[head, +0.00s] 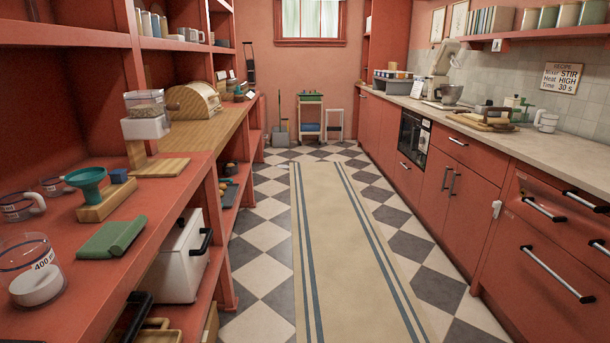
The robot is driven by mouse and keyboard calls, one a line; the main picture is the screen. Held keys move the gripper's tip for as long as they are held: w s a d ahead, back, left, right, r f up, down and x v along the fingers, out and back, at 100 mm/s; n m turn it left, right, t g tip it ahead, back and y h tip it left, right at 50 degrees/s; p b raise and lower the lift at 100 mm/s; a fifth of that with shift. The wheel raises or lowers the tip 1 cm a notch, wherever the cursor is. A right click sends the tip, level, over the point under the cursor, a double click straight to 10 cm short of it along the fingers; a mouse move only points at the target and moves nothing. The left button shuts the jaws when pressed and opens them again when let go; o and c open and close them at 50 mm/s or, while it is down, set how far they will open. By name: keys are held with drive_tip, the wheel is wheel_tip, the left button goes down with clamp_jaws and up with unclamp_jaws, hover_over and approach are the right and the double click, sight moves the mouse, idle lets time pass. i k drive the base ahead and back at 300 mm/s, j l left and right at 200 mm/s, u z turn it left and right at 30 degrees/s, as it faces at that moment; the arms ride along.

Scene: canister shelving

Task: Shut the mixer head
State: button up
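A cream stand mixer (444,58) stands on the right-hand counter, toward the far end. Its head looks tilted up, raised above a metal bowl (451,94). The mixer is small and distant in this view, so its hinge and any catch cannot be made out. My gripper is not in view.
A runner rug (345,240) lies along the clear aisle between red shelving (90,235) on the left and the counter (470,122) on the right. A cutting board (482,122) sits nearer on the counter. A recipe sign (561,78) hangs above. A trolley (310,118) stands at the back.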

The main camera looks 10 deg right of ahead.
sight(440, 67)
drive_tip(key=i+z, duration=0.3)
drive_tip(key=i, duration=5.45)
drive_tip(key=i+j+z, duration=0.1)
drive_tip(key=i+z, duration=0.2)
drive_tip(key=i, duration=0.3)
drive_tip(key=i+j+z, duration=0.35)
drive_tip(key=i, duration=0.2)
drive_tip(key=i+j+z, duration=0.3)
drive_tip(key=i, duration=0.25)
